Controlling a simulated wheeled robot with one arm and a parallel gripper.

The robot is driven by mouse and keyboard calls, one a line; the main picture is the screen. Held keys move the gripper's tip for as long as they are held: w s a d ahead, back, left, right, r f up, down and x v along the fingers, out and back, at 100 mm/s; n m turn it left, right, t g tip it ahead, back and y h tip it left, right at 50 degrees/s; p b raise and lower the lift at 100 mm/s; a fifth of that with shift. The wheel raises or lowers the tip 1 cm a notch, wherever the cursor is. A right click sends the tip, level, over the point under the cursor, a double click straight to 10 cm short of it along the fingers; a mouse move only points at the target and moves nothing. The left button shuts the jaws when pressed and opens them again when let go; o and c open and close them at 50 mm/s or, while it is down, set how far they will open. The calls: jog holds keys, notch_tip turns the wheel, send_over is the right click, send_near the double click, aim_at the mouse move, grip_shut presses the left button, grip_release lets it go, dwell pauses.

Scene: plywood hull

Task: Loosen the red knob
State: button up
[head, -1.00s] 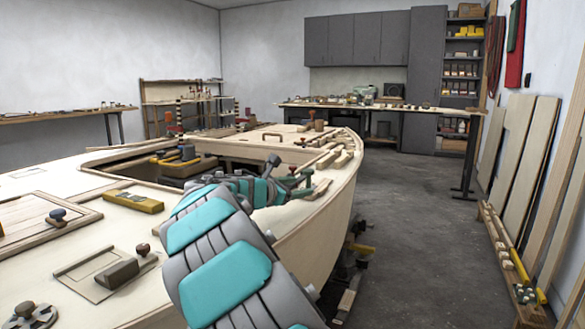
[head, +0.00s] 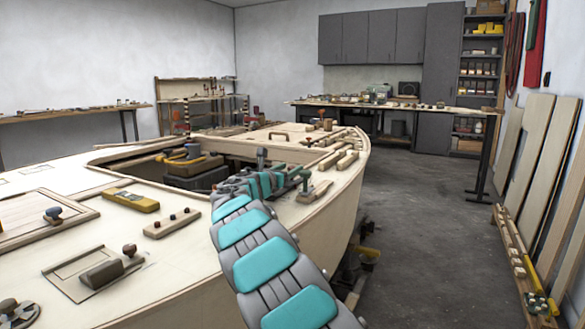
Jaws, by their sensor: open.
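I cannot tell for sure which item is the red knob. A small orange-red knob (head: 327,124) shows on a wooden part at the far right of the pale plywood hull (head: 200,262). Another small red shape (head: 256,112) stands further back, left of it. My arm of grey and teal links reaches over the deck from the lower right, bending near the hull's middle. My gripper (head: 263,158) is open at the far end of the arm, small and partly hidden by the links. It appears apart from both red items.
A block with two dark knobs (head: 172,224), a yellow tool (head: 131,201) and a hand plane (head: 101,274) lie on the deck.

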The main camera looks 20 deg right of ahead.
jog(key=shift+x, duration=0.75)
jog(key=shift+w+d, duration=0.25)
jog(key=shift+w, duration=0.05)
grip_shut()
